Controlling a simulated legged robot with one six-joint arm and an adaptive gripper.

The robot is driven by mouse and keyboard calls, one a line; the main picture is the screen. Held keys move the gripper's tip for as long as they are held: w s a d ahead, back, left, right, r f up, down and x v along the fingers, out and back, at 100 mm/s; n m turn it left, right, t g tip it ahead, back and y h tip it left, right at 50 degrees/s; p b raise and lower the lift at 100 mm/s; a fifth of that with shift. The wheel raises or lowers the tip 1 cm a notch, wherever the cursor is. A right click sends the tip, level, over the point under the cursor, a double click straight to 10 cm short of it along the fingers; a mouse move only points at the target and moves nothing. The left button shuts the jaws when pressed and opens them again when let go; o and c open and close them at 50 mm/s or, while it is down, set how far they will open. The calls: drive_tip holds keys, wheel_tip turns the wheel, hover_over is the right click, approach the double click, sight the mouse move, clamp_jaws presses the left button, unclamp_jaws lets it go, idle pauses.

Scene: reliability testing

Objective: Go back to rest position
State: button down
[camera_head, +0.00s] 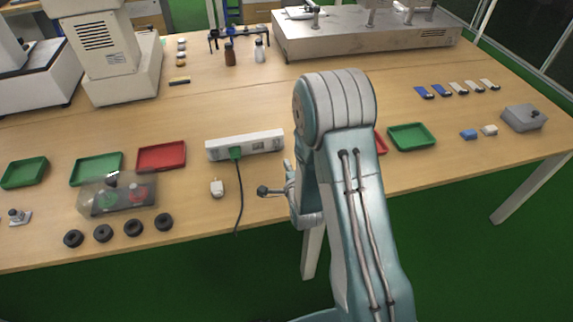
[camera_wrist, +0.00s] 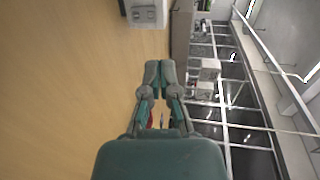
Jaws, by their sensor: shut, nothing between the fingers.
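My gripper (camera_wrist: 160,72) shows in the wrist view with its two grey fingertips together and nothing between them. It is over or beside the wooden table (camera_wrist: 70,90), clear of any object that I can see. In the head view my teal and grey arm rises from the bottom, right of the middle, and bends over the table (camera_head: 300,62). The arm hides most of the gripper there. The task names no object.
A white power strip (camera_head: 220,147) with a plugged-in cable lies left of my arm, near a white plug (camera_head: 217,188). A green tray (camera_head: 411,137) is on the right. Red and green trays, a clear box (camera_head: 117,196) and black rings are on the left.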

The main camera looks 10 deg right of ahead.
drive_tip(key=s+r+n+g, duration=0.2)
drive_tip(key=s+r+n, duration=0.15)
drive_tip(key=r, duration=0.45)
drive_tip(key=s+r+n+g, duration=0.25)
drive_tip(key=r+n, duration=0.25)
drive_tip(key=r, duration=0.3)
drive_tip(key=s+r+n+g, duration=0.2)
drive_tip(key=s+r+n, duration=0.2)
drive_tip(key=s, duration=0.7)
drive_tip(key=s+r+n+g, duration=0.3)
drive_tip(key=s+r+n, duration=0.2)
drive_tip(key=s, duration=0.7)
drive_tip(key=shift+d+g, duration=0.15)
drive_tip(key=shift+g, duration=0.2)
